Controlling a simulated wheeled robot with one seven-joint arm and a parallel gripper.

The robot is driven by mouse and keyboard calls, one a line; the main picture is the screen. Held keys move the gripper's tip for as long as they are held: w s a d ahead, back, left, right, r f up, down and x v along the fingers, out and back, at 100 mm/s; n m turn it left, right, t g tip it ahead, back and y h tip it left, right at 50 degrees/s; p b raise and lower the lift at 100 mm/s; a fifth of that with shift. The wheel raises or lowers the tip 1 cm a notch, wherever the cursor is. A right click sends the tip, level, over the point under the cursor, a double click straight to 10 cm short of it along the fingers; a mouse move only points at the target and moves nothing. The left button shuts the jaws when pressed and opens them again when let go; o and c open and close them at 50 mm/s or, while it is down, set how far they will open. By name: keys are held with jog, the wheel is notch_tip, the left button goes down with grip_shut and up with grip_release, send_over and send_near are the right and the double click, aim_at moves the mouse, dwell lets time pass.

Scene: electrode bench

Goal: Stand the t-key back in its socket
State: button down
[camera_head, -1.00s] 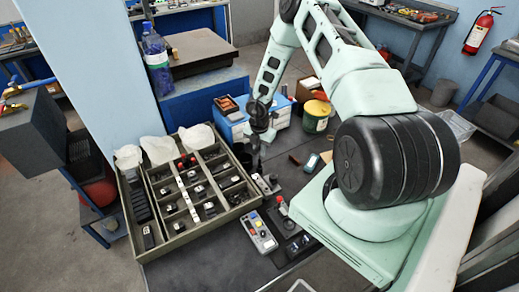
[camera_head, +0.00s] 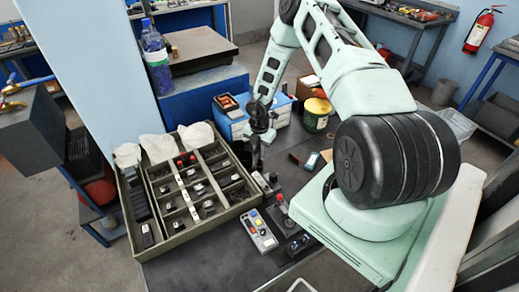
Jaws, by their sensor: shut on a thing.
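My gripper (camera_head: 257,148) hangs pointing down by the right edge of the sorting tray, above a small grey block (camera_head: 266,183). It is shut on a slim dark piece, which I take to be the t-key (camera_head: 257,162). The piece looks roughly upright, but it is too small and dark to make out its shape. The grey block seems to be the socket holder. I cannot tell whether the key's lower end is above the block, touching it or inside it.
A compartmented tray (camera_head: 133,222) with several small parts stands on the left. A control box with coloured buttons (camera_head: 259,232) and a red-knobbed device (camera_head: 281,208) lie in front. Blue-and-white boxes (camera_head: 232,128) and a green tin (camera_head: 316,114) stand behind.

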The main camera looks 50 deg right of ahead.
jog(key=shift+f+b, duration=1.05)
jog(key=shift+f, duration=0.4)
jog(key=c, duration=1.3)
grip_release()
jog(key=shift+o, duration=0.2)
notch_tip(320, 180, up, 18)
jog(key=b, duration=0.3)
jog(key=shift+f, duration=0.25)
jog(key=shift+r, duration=0.1)
notch_tip(320, 180, up, 5)
jog(key=p, duration=0.5)
jog(key=shift+p, duration=0.4)
